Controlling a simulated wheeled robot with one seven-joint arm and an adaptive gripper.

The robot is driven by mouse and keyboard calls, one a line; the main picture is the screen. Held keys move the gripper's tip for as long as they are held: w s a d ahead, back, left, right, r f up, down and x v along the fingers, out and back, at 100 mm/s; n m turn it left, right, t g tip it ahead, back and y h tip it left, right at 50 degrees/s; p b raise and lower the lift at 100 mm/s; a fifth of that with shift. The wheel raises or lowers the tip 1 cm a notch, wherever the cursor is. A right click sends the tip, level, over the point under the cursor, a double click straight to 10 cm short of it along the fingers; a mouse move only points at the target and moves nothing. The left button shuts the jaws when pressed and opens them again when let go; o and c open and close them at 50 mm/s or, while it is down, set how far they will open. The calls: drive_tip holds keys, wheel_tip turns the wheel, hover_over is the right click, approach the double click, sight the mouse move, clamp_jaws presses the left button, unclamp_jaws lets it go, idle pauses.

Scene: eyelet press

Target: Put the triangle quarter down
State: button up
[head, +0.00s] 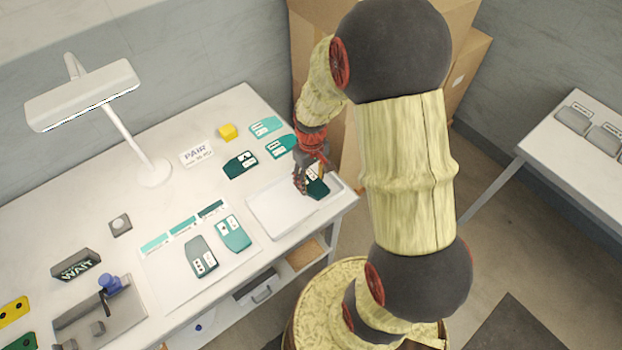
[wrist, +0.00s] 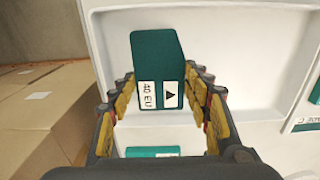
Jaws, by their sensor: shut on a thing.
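The triangle quarter (wrist: 155,55) is a dark teal flat piece with a cut corner. Its white labels read "40 EU" and a black triangle. My gripper (wrist: 162,88) is shut on it, with yellow-padded fingers at both its sides. In the head view my gripper (head: 308,184) holds the quarter (head: 318,188) over the right part of the white tray (head: 268,218). I cannot tell whether the quarter touches the tray. Part of the tray is hidden by my gripper and the quarter.
Other quarters lie near the tray: a dark one (head: 240,164), a teal one (head: 281,146) and a lighter one (head: 266,127). Two more lie on a white mat (head: 175,287). The tray's left part is clear.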

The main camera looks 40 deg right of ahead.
drive_tip(key=o, duration=1.1)
drive_tip(key=shift+f, duration=0.1)
wheel_tip(320, 180, up, 12)
drive_tip(key=p, duration=0.3)
wheel_tip(320, 180, up, 14)
drive_tip(key=f+t, duration=0.1)
drive_tip(key=t, duration=0.2)
hover_over(311, 182)
drive_tip(key=s+a, duration=0.4)
drive_tip(key=a, duration=0.4)
drive_tip(key=s+a+r+t, duration=0.2)
drive_tip(key=s+a+r, duration=0.3)
drive_tip(key=s+r, duration=0.2)
drive_tip(key=shift+s+a+r+t, duration=0.3)
drive_tip(key=shift+s+r, duration=0.1)
drive_tip(key=shift+s, duration=0.6)
